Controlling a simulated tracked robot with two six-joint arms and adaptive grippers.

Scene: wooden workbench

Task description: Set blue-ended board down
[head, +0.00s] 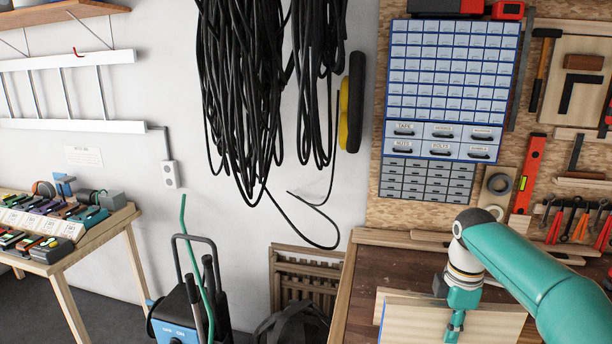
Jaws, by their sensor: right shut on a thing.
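The blue-ended board (415,322) is pale wood and stands on edge at the bottom right of the head view, over the workbench (385,267). Its blue end (383,318) shows as a narrow strip at its left. My right gripper (456,328) points down and is shut on the board near its upper part. The board's lower part is cut off by the frame, so I cannot tell whether it touches the bench. My left gripper is not in view.
More pale wood lies close behind the board. A pegboard with a drawer cabinet (452,90) and hanging tools rises behind the bench. The dark bench top left of the board looks clear. A blue wheeled machine (178,318) stands on the floor at left.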

